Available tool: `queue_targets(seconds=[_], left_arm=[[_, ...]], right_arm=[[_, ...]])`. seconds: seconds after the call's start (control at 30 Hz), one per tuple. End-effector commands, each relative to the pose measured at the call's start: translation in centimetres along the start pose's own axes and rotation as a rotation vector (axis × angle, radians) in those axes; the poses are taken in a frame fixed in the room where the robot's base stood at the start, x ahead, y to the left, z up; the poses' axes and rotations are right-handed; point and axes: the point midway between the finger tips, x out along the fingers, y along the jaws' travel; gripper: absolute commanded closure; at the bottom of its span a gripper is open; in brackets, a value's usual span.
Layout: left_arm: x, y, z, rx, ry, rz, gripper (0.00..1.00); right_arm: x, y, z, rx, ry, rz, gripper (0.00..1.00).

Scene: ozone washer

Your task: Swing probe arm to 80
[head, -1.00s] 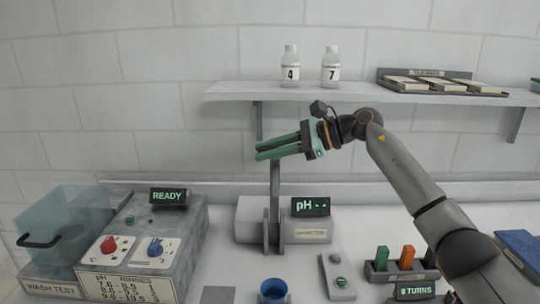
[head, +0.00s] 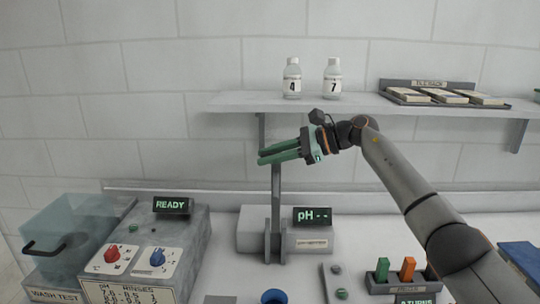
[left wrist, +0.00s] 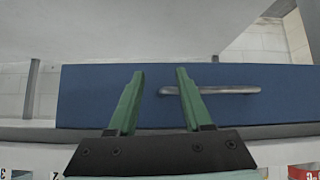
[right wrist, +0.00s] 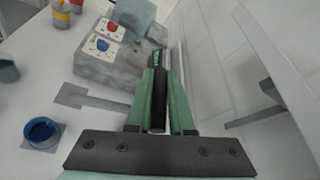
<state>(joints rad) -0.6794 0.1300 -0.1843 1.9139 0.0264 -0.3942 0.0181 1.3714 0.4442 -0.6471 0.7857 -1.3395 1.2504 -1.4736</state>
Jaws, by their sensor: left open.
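The pH station (head: 255,231) stands on the counter below the shelf, with a display (head: 312,216) reading "pH --". Its grey probe arm (head: 276,195) stands nearly upright, and its top end meets my right gripper (head: 262,158). The right gripper's green fingers point left in the head view. In the right wrist view they lie along both sides of a dark cylinder (right wrist: 158,100), closed on this part of the probe arm. No angle scale can be read. My left gripper (left wrist: 159,75) is open and empty before a blue panel with a metal handle (left wrist: 210,90).
A grey washer box with a READY display (head: 172,205), red and blue knobs stands at left, beside a clear bin (head: 70,228). A blue cup (head: 273,297) stands in front. The shelf (head: 350,100) with bottles lies just above my right gripper.

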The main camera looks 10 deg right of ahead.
Motion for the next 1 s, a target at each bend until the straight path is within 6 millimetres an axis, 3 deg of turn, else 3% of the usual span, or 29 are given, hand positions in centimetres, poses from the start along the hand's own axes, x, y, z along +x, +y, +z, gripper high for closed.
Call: queue_targets(seconds=[0.03,0.27,0.6,0.77,1.0], left_arm=[[0.0,0.0,0.0,0.000,0.000,0.000,0.50],[0.0,0.0,0.0,0.000,-0.001,0.000,0.50],[0.1,-0.1,0.2,0.001,-0.001,-0.001,0.50],[0.8,-0.1,0.9,0.003,-0.001,-0.001,0.50],[1.6,-0.2,1.8,0.003,-0.001,-0.001,0.50]], right_arm=[[-0.3,-0.5,0.1,-0.003,0.001,-0.017,0.76],[-0.2,-0.4,0.1,-0.002,0.000,-0.013,0.50],[-0.6,-0.2,-0.1,-0.001,0.002,-0.009,0.50],[-3.1,-0.2,-0.3,-0.003,0.004,-0.014,0.50],[-8.4,-0.2,0.0,-0.004,0.000,-0.015,0.50]])
